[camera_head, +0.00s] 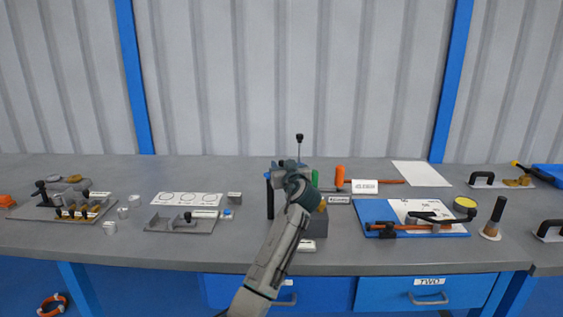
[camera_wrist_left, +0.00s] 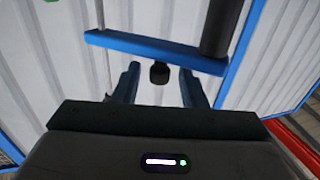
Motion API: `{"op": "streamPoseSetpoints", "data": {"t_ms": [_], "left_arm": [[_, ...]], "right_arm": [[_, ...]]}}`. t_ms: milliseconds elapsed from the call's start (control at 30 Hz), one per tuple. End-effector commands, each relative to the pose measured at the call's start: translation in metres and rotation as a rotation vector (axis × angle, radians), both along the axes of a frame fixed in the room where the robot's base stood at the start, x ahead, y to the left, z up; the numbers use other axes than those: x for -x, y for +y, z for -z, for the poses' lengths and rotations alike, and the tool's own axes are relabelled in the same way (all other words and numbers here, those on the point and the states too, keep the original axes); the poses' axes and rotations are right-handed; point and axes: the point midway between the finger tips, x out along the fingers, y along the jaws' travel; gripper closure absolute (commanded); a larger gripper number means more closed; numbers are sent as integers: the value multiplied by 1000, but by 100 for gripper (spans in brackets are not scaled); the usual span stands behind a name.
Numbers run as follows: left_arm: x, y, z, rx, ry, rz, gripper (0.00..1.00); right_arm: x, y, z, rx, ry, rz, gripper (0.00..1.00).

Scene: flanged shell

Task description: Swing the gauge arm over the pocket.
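The gauge stands at mid-bench, mostly behind my left arm. In the left wrist view, the blue gauge arm (camera_wrist_left: 150,48) crosses ahead of the fingers and meets a dark post (camera_wrist_left: 222,28). A small black knob (camera_wrist_left: 159,73) shows between the two fingers, with gaps on both sides. My left gripper is open. A grey block (camera_head: 316,226) stands behind my arm; the pocket is hidden or cannot be made out. My right gripper is out of view.
Right of the gauge are an orange-handled tool (camera_head: 340,177), a white card (camera_head: 364,186) and a blue board (camera_head: 372,211) with parts. Left are a grey fixture plate (camera_head: 170,225), a white circle sheet (camera_head: 187,199) and small metal cups (camera_head: 110,228). The wall is behind.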

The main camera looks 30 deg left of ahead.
Motion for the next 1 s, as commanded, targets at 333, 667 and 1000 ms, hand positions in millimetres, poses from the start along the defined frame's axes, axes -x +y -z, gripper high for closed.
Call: {"op": "streamPoseSetpoints", "data": {"t_ms": [333,667,1000], "left_arm": [[-14,15,0,0,0,0,62],[-14,15,0,0,0,1,93],[-14,15,0,0,0,11,100]], "right_arm": [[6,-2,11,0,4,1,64],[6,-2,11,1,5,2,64],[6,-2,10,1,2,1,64]]}}
